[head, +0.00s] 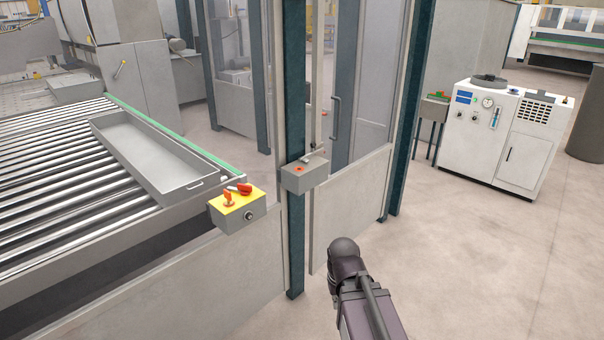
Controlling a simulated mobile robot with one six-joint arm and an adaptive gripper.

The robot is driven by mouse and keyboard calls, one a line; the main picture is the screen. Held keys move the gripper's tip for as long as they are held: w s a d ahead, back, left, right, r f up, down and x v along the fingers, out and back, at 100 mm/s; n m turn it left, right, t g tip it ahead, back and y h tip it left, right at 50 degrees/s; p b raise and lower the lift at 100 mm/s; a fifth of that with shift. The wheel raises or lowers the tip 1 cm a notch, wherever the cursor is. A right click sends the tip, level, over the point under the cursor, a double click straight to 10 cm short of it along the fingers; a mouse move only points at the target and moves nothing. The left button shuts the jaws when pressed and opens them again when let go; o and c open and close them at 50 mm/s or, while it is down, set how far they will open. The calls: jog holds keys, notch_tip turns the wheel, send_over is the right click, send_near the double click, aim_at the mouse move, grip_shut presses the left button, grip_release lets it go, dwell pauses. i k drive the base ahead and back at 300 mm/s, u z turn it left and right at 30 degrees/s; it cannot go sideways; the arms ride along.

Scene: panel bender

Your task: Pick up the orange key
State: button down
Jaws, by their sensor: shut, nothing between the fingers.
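A small orange piece that looks like the key (228,198) stands upright on the yellow top of a grey switch box (238,217) at the corner of the roller table. A red-orange handle (241,189) is right beside it on the same top. The two are too small to make out fully. A dark part of my arm rises from the bottom of the view, right of and nearer than the box, clear of it. No gripper fingers show.
A second grey box (304,178) with an orange ring is on the dark post (292,120). A grey tray (150,150) lies on the rollers (60,190). Fence panels (350,190) stand behind. A white cabinet (505,140) is at right. The floor at right is clear.

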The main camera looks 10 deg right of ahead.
aim_at(228, 194)
jog(key=i, duration=0.9)
jog(key=z, duration=0.05)
